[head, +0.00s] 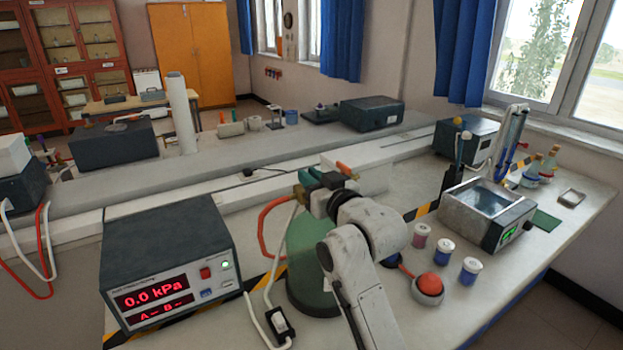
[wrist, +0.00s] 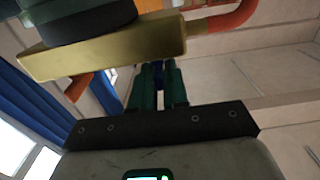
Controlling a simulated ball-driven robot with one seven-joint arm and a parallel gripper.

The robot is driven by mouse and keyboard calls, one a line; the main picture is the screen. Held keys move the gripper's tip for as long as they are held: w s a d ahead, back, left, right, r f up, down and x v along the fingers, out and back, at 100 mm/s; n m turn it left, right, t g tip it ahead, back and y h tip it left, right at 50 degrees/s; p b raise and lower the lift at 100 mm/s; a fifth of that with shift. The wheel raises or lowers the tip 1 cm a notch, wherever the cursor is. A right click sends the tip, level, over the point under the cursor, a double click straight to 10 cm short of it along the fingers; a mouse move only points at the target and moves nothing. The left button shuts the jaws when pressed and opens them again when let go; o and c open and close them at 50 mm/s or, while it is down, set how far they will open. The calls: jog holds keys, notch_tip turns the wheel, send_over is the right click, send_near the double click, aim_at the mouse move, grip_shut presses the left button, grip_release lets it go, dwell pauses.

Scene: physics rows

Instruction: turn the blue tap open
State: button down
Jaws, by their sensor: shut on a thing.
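My gripper (head: 318,181) is above the green bell-shaped vessel (head: 303,255) in the head view, at its brass fitting. In the wrist view, the two green fingers of my gripper (wrist: 158,68) are shut on a narrow blue piece, the blue tap (wrist: 158,82). Only a sliver of the tap shows between the fingers. The brass block (wrist: 105,48) lies across the view just above them. The blue tap is hidden in the head view, so its angle cannot be told. An orange lever (head: 343,168) shows just beyond my gripper.
A pressure box (head: 168,255) reading 0.0 kPa stands left. A red hose (head: 264,225) runs to the fitting. A switch on a white cable (head: 280,322) lies in front. Several small jars (head: 445,250), a red bulb (head: 430,284) and a water bath (head: 487,212) stand right.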

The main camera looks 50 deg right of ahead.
jog(key=shift+d+n+y, duration=0.15)
jog(key=shift+n+y, duration=0.35)
jog(key=shift+y, duration=0.3)
jog(key=shift+d+y, duration=0.1)
jog(key=shift+y, duration=0.2)
jog(key=n+y+b, duration=0.3)
jog(key=y, duration=0.1)
jog(key=shift+d+f+t, duration=0.15)
jog(key=shift+f+t, duration=0.1)
jog(key=shift+t, duration=0.05)
jog(key=n+y+b, duration=0.1)
jog(key=y+b, duration=0.1)
jog(key=b, duration=0.1)
jog(key=shift+d+n+y, duration=0.1)
jog(key=shift+n+y, duration=0.3)
jog(key=shift+r+n+g+y+b, duration=0.15)
jog(key=shift+n+g+y+b, duration=0.55)
jog(key=shift+y, duration=0.5)
jog(key=c, duration=1.2)
grip_release()
